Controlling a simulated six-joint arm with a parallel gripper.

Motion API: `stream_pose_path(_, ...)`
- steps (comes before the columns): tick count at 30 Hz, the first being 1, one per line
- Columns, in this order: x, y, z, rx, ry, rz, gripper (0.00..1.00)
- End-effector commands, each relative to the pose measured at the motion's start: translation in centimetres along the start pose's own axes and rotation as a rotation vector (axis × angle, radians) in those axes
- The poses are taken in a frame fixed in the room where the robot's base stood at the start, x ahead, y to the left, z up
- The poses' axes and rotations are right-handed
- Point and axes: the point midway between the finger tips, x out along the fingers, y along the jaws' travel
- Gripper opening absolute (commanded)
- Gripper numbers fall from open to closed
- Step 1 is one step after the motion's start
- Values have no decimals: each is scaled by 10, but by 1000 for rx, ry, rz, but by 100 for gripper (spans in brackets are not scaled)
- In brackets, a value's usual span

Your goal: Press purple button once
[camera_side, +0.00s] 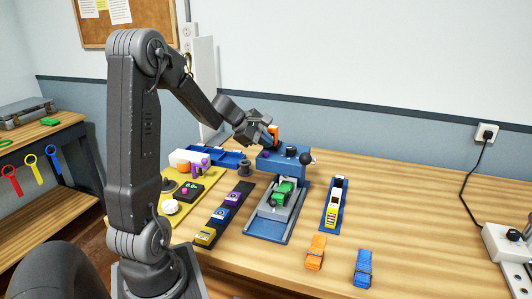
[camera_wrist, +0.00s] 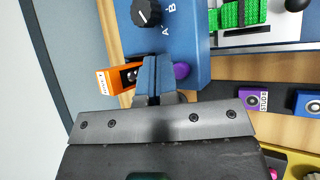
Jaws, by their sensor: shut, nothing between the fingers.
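The purple button (camera_wrist: 181,70) is a small round knob on the blue box (camera_wrist: 190,35). In the wrist view it lies just right of my fingertips and is partly hidden by them. In the side view my gripper (camera_side: 268,140) is above the box's left part.
A black knob (camera_wrist: 146,12) marked A and B is on the box. An orange piece (camera_wrist: 116,78) is left of the fingers. A green strapped thing (camera_side: 284,191) lies in a grey tray before the box.

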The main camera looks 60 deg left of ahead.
Motion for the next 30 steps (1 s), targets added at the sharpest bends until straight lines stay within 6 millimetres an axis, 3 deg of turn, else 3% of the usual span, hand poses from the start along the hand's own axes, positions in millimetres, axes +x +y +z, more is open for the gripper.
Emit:
stream_pose_path(8,-1,1,0,0,0,1,0)
stream_pose_path(22,-30,22,22,2,-1,3,0)
stream_pose_path(30,-35,26,25,0,0,1,0)
